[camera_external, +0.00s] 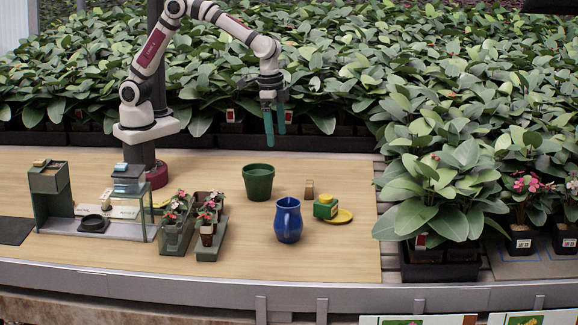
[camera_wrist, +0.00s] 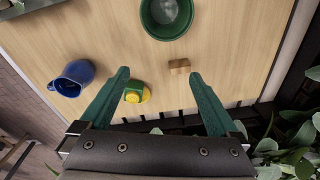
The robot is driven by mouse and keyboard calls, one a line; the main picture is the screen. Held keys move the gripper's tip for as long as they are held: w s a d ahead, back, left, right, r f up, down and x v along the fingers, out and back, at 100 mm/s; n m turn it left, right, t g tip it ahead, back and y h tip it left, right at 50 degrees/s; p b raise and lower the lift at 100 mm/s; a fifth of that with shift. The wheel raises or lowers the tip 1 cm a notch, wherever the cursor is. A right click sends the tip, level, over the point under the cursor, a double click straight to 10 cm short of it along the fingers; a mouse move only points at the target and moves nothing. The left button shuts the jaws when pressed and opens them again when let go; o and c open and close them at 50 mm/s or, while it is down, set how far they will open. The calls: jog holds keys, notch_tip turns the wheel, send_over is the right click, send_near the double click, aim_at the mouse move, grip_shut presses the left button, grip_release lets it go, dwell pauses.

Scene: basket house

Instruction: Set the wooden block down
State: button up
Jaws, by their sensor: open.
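The wooden block (camera_external: 309,189) is small and brown and stands on the table, right of the green pot and behind the green and yellow container. In the wrist view the block (camera_wrist: 179,67) rests on the wood, ahead of and between my fingers and apart from them. My gripper (camera_external: 275,143) has two green fingers pointing down, high above the table at its back edge. It is open and empty; its fingers (camera_wrist: 158,78) are spread wide in the wrist view.
A green pot (camera_external: 258,183), a blue pitcher (camera_external: 288,221), a green and yellow container (camera_external: 326,207) and a yellow saucer (camera_external: 343,216) stand near the block. Potted seedlings (camera_external: 207,228) and a glass case (camera_external: 128,213) are at left. Dense plants (camera_external: 440,190) border the right. Bare table lies front right.

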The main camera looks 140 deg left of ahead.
jog(key=s+d+r+m, duration=0.3)
jog(key=s+d+r, duration=0.15)
jog(key=d, duration=0.35)
jog(key=s+d+m, duration=0.4)
jog(key=s+d, duration=0.1)
jog(key=s, duration=0.5)
jog(key=s+d+m+g, duration=0.1)
jog(key=s+d+m, duration=0.3)
jog(key=s, duration=0.6)
jog(key=shift+d+f+m+y, duration=0.3)
jog(key=shift+d+f+y, duration=0.1)
jog(key=shift+d, duration=0.55)
